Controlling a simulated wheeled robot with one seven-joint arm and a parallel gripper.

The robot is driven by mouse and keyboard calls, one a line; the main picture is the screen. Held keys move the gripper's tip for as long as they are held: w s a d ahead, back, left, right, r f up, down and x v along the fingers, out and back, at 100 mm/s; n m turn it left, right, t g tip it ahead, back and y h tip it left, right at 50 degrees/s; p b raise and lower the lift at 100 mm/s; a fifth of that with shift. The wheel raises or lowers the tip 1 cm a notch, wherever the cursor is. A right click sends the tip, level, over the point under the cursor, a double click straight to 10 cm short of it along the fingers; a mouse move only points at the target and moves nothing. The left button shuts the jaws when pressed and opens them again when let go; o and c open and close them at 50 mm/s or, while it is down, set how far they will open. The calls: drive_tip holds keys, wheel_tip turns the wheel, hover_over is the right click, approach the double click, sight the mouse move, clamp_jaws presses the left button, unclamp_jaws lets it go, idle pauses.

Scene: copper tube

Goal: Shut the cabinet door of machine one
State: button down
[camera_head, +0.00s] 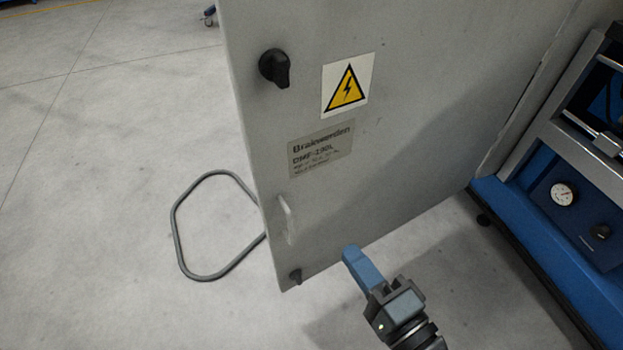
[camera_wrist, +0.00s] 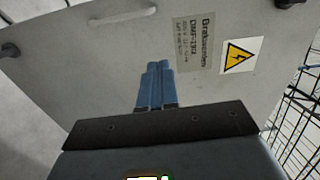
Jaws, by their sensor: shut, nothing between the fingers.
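The grey cabinet door (camera_head: 400,120) stands swung open, out from the blue machine at the right. It carries a black knob (camera_head: 275,68), a yellow warning sign (camera_head: 347,86), a name plate (camera_head: 320,152), a pale handle (camera_head: 287,219) and a small black latch (camera_head: 295,276). My gripper (camera_head: 352,256) is shut and empty, by the door's lower edge to the right of the handle. In the wrist view, the blue fingers (camera_wrist: 157,70) are together and point at the outer face of the door (camera_wrist: 90,70). I cannot tell whether they touch it.
The blue machine (camera_head: 540,220) with a gauge (camera_head: 563,194) stands at the right. A grey tube loop (camera_head: 180,250) lies on the floor left of the door. The floor (camera_head: 100,130) at the left is mostly clear. Dark wire mesh (camera_wrist: 296,120) shows at the wrist view's right.

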sight(300, 185)
drive_tip(key=p+x, duration=0.3)
drive_tip(key=x, duration=1.1)
drive_tip(key=shift+w+a+r, duration=0.25)
drive_tip(key=shift+w+a, duration=0.05)
